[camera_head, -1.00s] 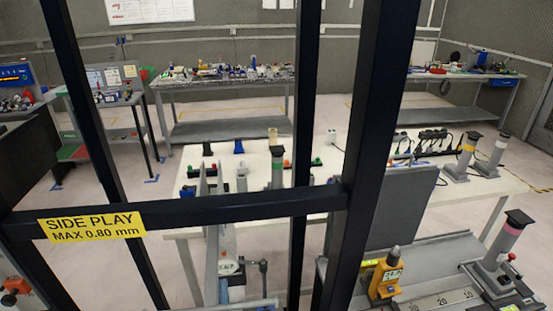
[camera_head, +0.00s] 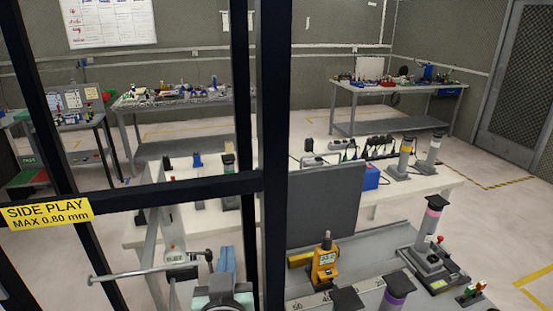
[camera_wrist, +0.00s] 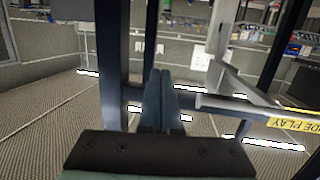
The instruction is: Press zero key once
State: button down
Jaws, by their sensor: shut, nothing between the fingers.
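A digital gauge with a small white display (camera_head: 175,255) stands behind the dark frame, on a horizontal metal rod. An orange gauge with a display (camera_head: 325,262) stands on the grey bench to the right. The zero key is too small to pick out on either. My gripper (camera_wrist: 160,85) shows in the wrist view with its two teal fingers together and nothing between them. I cannot tell from these views how far it is from either gauge. In the head view, a blue-grey part (camera_head: 227,262) at the bottom may be my gripper, but I cannot be sure.
Dark upright posts and a crossbar (camera_head: 150,195) with a yellow SIDE PLAY label (camera_head: 47,213) stand close in front. A grey panel (camera_head: 325,205) rises behind the orange gauge. A pale table (camera_head: 420,186) carries several devices. Open floor lies at the right.

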jog(key=s+d+r+m+t+h, duration=0.15)
jog(key=d+r, duration=0.25)
jog(key=r, duration=0.4)
jog(key=s+d+r+t+h, duration=0.1)
jog(key=s+d+r, duration=0.1)
jog(key=d+r, duration=0.5)
jog(key=s+a+r+t, duration=0.1)
jog(key=s+r+t, duration=0.3)
jog(key=r, duration=0.8)
jog(key=s+a+r+t, duration=0.1)
jog(key=s+r+t, duration=0.4)
jog(key=r, duration=0.8)
jog(key=s, duration=0.3)
jog(key=shift+s+a, duration=0.15)
jog(key=shift+s, duration=0.05)
jog(key=shift+w+f+y, duration=0.1)
jog(key=shift+y, duration=0.15)
